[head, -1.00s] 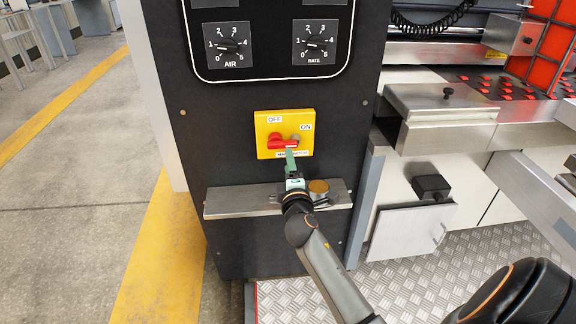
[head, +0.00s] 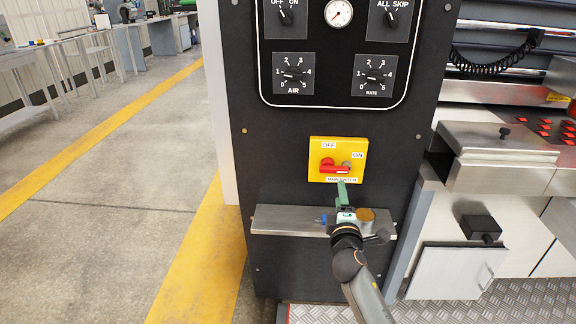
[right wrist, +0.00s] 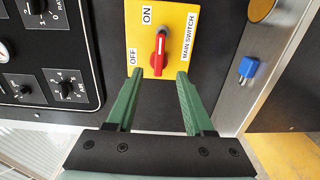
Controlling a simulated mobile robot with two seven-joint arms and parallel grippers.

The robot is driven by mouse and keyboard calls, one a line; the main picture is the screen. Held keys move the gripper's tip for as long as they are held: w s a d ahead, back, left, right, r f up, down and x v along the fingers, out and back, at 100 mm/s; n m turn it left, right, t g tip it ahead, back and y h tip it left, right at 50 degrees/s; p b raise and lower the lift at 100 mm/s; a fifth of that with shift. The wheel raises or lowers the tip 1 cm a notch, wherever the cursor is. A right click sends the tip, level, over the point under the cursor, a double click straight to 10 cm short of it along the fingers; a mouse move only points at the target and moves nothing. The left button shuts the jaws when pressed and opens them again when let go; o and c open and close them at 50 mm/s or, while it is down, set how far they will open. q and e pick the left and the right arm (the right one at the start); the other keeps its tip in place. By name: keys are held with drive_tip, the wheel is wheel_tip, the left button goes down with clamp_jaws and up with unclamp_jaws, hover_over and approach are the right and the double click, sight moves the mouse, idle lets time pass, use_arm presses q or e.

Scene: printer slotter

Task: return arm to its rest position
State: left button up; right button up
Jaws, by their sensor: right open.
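The main switch is a yellow plate (head: 352,147) with a red handle (head: 333,166), on the black panel. The handle lies roughly level, below the OFF and ON labels. My right gripper (head: 342,184) is in front of the plate's lower edge, its green fingers pointing toward it. In the right wrist view, its fingers (right wrist: 158,76) are open and empty. The red handle (right wrist: 159,50) shows beyond and between the fingertips, apparently apart from them. My left gripper is not in view.
A metal ledge (head: 285,220) juts from the panel under the switch, close to my right gripper. Dials (head: 293,74) are above. Steel machine parts (head: 495,150) stand to the right; open floor lies left.

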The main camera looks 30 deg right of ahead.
drive_tip(key=s+a+f+m+g+y, duration=0.25)
drive_tip(key=s+a+f+y, duration=0.35)
drive_tip(key=s+a+f, duration=0.45)
drive_tip(key=s+a+f+m+g+y, duration=0.2)
drive_tip(key=s+a+f+m+y, duration=0.1)
drive_tip(key=s+a+f, duration=0.4)
drive_tip(key=s+a+f+m+g+y, duration=0.2)
drive_tip(key=s+a+f+m+y, duration=0.15)
drive_tip(key=s+a, duration=0.55)
use_arm(q)
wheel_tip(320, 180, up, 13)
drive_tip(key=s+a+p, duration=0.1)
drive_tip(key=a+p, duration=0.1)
drive_tip(key=p, duration=1.6)
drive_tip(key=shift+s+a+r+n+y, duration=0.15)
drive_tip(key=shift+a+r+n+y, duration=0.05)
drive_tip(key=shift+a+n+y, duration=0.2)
use_arm(e)
wheel_tip(320, 180, up, 13)
drive_tip(key=s+d+h, duration=0.1)
drive_tip(key=d, duration=0.2)
drive_tip(key=shift+s+m, duration=0.15)
drive_tip(key=shift+m, duration=0.25)
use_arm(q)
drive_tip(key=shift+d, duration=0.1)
use_arm(e)
drive_tip(key=shift+f, duration=0.1)
